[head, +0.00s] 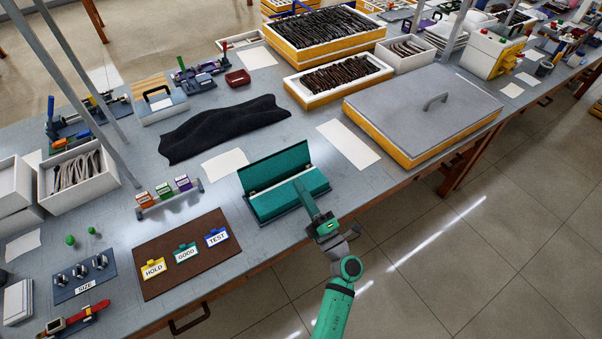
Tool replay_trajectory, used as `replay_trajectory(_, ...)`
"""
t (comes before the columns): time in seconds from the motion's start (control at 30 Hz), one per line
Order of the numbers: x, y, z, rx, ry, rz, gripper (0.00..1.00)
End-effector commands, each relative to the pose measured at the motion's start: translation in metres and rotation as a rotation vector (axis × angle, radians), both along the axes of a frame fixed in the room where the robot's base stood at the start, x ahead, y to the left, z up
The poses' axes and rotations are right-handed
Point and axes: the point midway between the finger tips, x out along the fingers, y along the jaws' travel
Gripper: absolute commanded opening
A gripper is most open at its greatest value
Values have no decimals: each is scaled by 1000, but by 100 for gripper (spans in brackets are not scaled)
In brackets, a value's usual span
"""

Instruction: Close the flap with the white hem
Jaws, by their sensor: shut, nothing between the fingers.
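A teal case (262,211) stands near the table's front edge with its flap (275,166) raised at the back. A thin pale line runs along the flap's lower part, where it meets the case; I cannot tell whether this is the white hem. My gripper (299,186) is shut and empty. It reaches in from the front right, over the right part of the case, in front of the raised flap. My gripper hides part of the case's inside and front edge. I cannot tell whether it touches the case.
A brown mat (150,283) with HOLD, GOOD and TEST tags lies to the left. A black cloth (222,126) lies behind. A large grey-lidded box (400,110) stands to the right, past a white sheet (349,144). Metal posts rise at the left.

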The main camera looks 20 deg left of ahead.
Motion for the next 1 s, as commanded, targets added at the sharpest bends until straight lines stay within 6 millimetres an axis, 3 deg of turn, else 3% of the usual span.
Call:
replay_trajectory(0.5, 0, 0, 102, -1, -6, -1, 0)
replay_trajectory(0.7, 0, 0, 122, -1, -3, 0, 0)
replay_trajectory(1.0, 0, 0, 125, -1, -1, 0, 0)
